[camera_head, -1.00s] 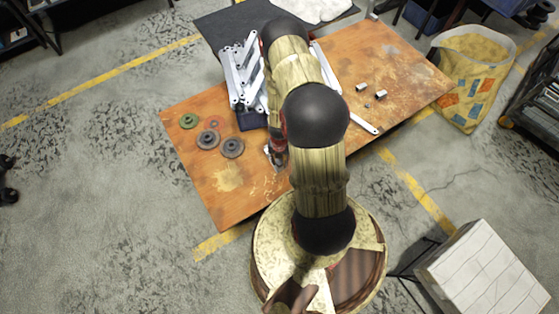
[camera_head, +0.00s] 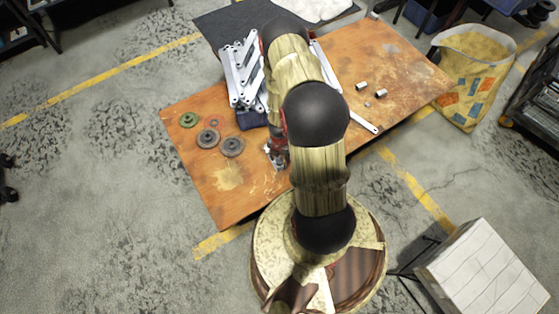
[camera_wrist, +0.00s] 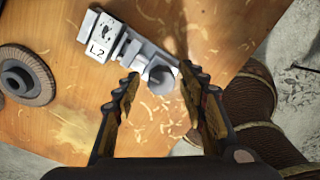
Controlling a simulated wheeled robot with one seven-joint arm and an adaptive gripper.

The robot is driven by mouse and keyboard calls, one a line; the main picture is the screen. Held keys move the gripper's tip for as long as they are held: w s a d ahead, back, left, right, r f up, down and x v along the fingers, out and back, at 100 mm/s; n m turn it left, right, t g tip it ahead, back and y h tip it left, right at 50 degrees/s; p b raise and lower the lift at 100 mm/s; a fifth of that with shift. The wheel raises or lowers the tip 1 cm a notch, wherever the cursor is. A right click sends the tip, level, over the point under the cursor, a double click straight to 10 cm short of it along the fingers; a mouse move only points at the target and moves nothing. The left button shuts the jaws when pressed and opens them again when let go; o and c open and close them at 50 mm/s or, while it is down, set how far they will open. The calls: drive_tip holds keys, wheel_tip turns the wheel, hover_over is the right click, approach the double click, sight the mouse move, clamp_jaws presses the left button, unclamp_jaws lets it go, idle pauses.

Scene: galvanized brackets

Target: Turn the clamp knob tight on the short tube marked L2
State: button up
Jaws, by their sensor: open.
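The clamp assembly marked L2 lies on the wooden table in the wrist view, with a white L2 label (camera_wrist: 97,50) at its left end and a grey metal body (camera_wrist: 134,50) running down to the right. A dark grey round knob (camera_wrist: 161,77) sits at its lower right end. My gripper (camera_wrist: 160,86) is open, one finger on each side of the knob, with gaps visible on both sides. Height above the knob is hard to judge. In the head view my gripper (camera_head: 278,156) is at the table's near edge, mostly hidden by my arm.
Grey discs (camera_head: 232,146) and a green disc (camera_head: 188,120) lie on the table's left part (camera_head: 225,190). White metal brackets (camera_head: 243,70) stand behind. Small metal cylinders (camera_head: 381,93) lie on the right. A disc (camera_wrist: 27,75) is left of the label.

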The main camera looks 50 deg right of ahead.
idle(0.5)
drive_tip(key=n, duration=0.9)
drive_tip(key=shift+n, duration=0.3)
drive_tip(key=n, duration=0.4)
drive_tip(key=shift+n, duration=0.3)
drive_tip(key=n, duration=0.3)
drive_tip(key=shift+n, duration=0.4)
drive_tip(key=shift+s, duration=0.1)
drive_tip(key=c, duration=1)
drive_tip(key=shift+c, duration=0.4)
